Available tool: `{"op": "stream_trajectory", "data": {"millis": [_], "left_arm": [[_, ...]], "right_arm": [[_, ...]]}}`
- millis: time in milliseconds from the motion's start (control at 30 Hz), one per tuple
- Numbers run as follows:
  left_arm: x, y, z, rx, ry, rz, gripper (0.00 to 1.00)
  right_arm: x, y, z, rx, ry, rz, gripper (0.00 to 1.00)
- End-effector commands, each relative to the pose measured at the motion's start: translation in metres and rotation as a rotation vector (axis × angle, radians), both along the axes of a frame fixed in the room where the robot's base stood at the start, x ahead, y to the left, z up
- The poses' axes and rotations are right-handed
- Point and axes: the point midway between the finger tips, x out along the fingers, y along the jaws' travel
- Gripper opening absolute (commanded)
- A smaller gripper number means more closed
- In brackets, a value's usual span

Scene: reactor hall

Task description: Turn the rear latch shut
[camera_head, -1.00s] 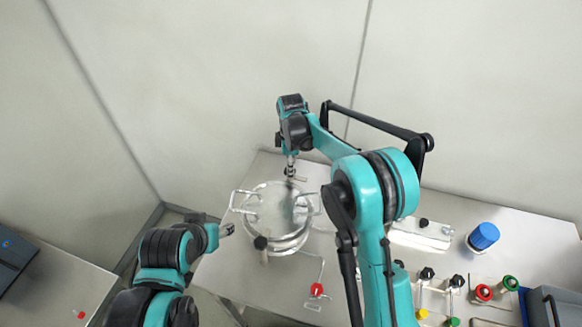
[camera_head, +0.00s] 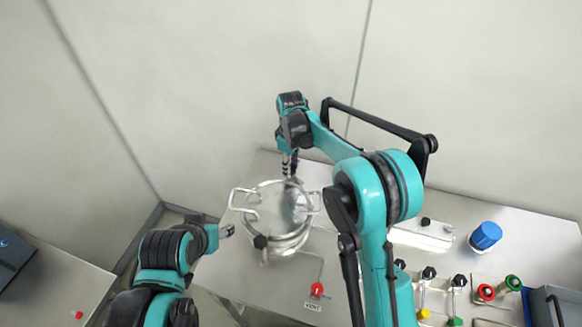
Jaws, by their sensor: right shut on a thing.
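A round silver vessel (camera_head: 292,238) with a shiny lid (camera_head: 270,205) and side handles stands on the table. At its front rim is a front latch with a black knob (camera_head: 260,242). My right gripper (camera_head: 290,174) reaches down at the vessel's far rim and is shut on the rear latch there. The gripper mostly hides that latch, so its exact angle cannot be told. My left gripper (camera_head: 228,230) is off the vessel's left side, apart from it; its fingers are too small to tell open or shut.
A red valve knob (camera_head: 317,289) on a thin pipe is in front of the vessel. A blue cap (camera_head: 486,235) and several colored valves stand to the right. My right arm crosses over the table's middle. The left table (camera_head: 60,285) holds a small red thing.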

Motion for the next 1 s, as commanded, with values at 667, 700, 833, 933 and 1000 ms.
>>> {"op": "stream_trajectory", "data": {"millis": [667,700,833,933,1000], "left_arm": [[0.0,0.0,-0.011,0.0,0.0,0.0,0.54],[0.0,0.0,-0.012,0.0,0.0,0.0,0.54],[0.0,0.0,-0.013,0.0,0.0,0.0,0.54],[0.0,0.0,-0.014,0.0,0.0,0.0,0.54],[0.0,0.0,-0.014,0.0,0.0,0.0,0.54]], "right_arm": [[-0.001,0.002,0.0,-0.001,-0.002,-0.64,0.04],[-0.001,0.002,0.0,-0.001,-0.002,-0.676,0.04],[-0.001,0.002,0.001,0.0,-0.003,-0.791,0.04],[-0.001,0.002,0.001,0.0,-0.003,-0.87,0.04],[-0.001,0.003,0.001,0.0,-0.003,-0.919,0.04]]}}
